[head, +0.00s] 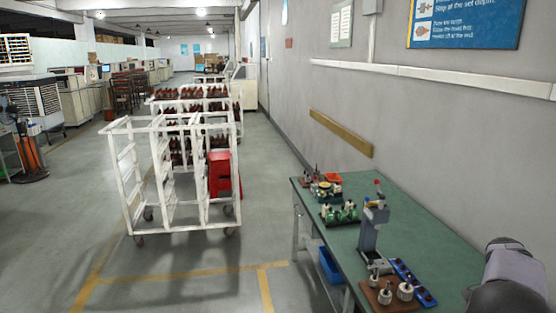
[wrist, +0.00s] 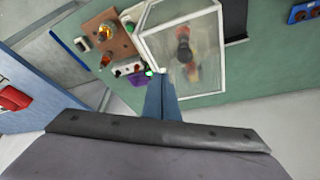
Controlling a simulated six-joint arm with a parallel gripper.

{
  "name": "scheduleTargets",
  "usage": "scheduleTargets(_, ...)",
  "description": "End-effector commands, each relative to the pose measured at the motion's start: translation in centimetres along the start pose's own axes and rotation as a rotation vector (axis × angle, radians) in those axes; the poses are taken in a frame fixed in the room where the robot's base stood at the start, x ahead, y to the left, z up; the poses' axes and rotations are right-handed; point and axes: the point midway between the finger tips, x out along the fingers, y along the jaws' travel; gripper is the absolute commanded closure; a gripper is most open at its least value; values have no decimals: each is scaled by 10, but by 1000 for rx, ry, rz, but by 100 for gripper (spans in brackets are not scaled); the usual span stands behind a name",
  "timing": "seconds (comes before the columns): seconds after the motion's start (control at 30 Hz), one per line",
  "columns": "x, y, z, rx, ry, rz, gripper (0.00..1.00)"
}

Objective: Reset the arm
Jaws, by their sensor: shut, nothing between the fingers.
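My gripper (wrist: 155,73) shows in the wrist view as narrow blue fingers reaching up from a dark bar. The fingers are together, with nothing seen between them. They appear over the green workbench (wrist: 262,75), close to the lower left of a clear box with a white frame; I cannot tell if they touch it. In the head view a grey part of my arm (head: 508,272) shows at the lower right edge, and the gripper is out of view there.
The clear box (wrist: 143,33) holds a dark, upright part. A brown board (wrist: 108,22) with small parts lies left of it. In the head view, a grey upright device (head: 368,235), a blue tray (head: 405,275) and small parts stand on the bench (head: 440,250). White carts (head: 130,190) stand on the floor.

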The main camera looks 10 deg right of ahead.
Motion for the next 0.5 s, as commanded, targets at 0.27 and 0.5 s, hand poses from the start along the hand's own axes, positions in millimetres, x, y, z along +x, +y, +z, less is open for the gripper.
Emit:
scheduleTargets(0.27,-16,5,-10,0,0,2,100)
scheduleTargets(0.5,-15,5,-10,0,0,1,100)
